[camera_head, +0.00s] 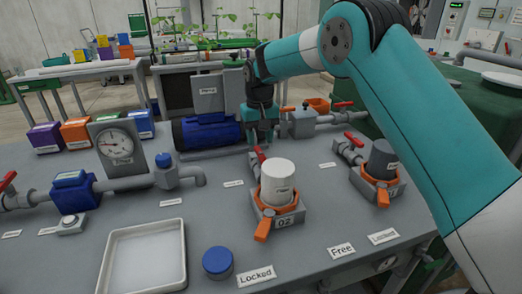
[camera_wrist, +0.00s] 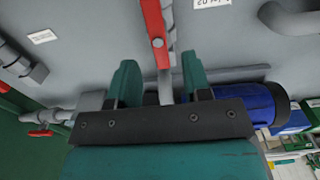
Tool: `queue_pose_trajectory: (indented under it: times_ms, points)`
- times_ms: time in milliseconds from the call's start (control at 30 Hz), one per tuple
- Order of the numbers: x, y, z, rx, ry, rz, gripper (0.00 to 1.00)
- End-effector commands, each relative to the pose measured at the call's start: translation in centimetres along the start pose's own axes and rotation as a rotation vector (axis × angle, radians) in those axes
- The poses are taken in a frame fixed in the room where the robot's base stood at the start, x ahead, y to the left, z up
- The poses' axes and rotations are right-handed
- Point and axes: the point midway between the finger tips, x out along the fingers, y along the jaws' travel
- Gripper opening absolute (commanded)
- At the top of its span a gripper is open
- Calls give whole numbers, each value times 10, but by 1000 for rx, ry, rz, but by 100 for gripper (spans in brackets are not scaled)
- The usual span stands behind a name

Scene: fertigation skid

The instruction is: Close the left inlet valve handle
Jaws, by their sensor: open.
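The red valve handle (camera_head: 259,154) sits on the inlet pipe behind the white-capped filter housing 02 (camera_head: 278,183). In the wrist view the handle (camera_wrist: 155,28) is a long red bar with a pivot bolt, running roughly along its grey pipe. Its near end lies at the gap between my fingertips. My gripper (camera_head: 262,136) is open just behind and above the handle in the head view. In the wrist view its two green fingers (camera_wrist: 160,66) stand apart, one on either side of the line of the handle. I cannot tell whether either finger touches it.
A second housing with a dark cap (camera_head: 382,160) and its red handle (camera_head: 354,139) stand to the right. A blue motor (camera_head: 207,131) lies close left of my gripper. A gauge (camera_head: 118,146), white tray (camera_head: 146,258) and blue cap (camera_head: 218,262) occupy the left and front of the bench.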

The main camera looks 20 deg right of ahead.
Motion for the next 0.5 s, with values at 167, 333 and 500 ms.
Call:
queue_pose_trajectory:
  times_ms: [167,333,500]
  points:
    - [30,2,0,2,-2,0,45]
    - [42,2,0,3,0,0,45]
    - [44,3,0,3,1,0,45]
